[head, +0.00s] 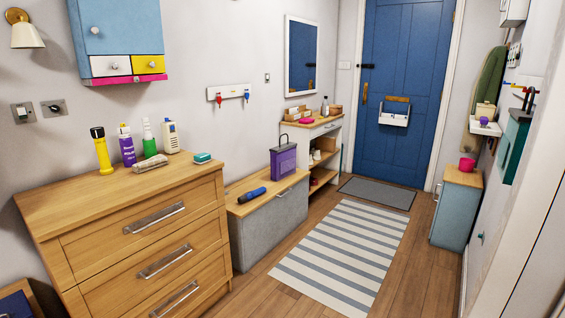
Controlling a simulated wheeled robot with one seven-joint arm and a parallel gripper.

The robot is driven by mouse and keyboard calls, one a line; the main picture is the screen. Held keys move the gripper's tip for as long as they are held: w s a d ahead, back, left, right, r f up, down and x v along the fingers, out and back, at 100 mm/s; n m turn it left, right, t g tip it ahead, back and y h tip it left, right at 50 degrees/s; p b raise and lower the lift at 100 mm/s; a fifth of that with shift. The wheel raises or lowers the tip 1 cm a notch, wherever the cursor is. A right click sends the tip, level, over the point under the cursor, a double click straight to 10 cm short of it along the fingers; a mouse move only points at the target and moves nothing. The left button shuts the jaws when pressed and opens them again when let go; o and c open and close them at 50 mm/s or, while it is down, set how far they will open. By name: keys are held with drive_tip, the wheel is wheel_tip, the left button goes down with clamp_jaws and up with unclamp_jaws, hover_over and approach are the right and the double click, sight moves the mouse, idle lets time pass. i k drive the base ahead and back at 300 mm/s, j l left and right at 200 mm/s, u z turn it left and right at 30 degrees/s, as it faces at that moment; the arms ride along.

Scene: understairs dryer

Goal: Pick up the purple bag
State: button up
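The purple bag (284,161) stands upright on the wooden top of a low grey bench (265,223), near its far end against the wall. It has a dark top edge, a thin dark handle loop and a pale label on its front. My gripper and arm are not in view, so nothing shows near the bag.
A dark blue cylinder (251,195) lies on the bench before the bag. A drawer chest (140,239) with bottles stands at left. A shelf unit (314,133) stands behind the bench. The striped rug (345,255) and floor at right are clear, up to a blue cabinet (456,213).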

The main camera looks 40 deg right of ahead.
sight(284, 157)
drive_tip(key=i+l+z, duration=0.1)
drive_tip(key=i+z, duration=0.3)
drive_tip(key=i, duration=1.25)
drive_tip(key=i+l+z, duration=0.1)
drive_tip(key=i+z, duration=0.3)
drive_tip(key=i+j+z, duration=0.1)
drive_tip(key=i+z, duration=0.3)
drive_tip(key=i, duration=0.25)
drive_tip(key=i+j+z, duration=0.2)
drive_tip(key=i+z, duration=0.2)
drive_tip(key=i+l+z, duration=0.1)
drive_tip(key=i+z, duration=0.25)
drive_tip(key=i, duration=0.75)
drive_tip(key=i+l+u, duration=0.25)
drive_tip(key=i+u, duration=0.2)
drive_tip(key=i+l+u, duration=0.95)
drive_tip(key=k, duration=0.1)
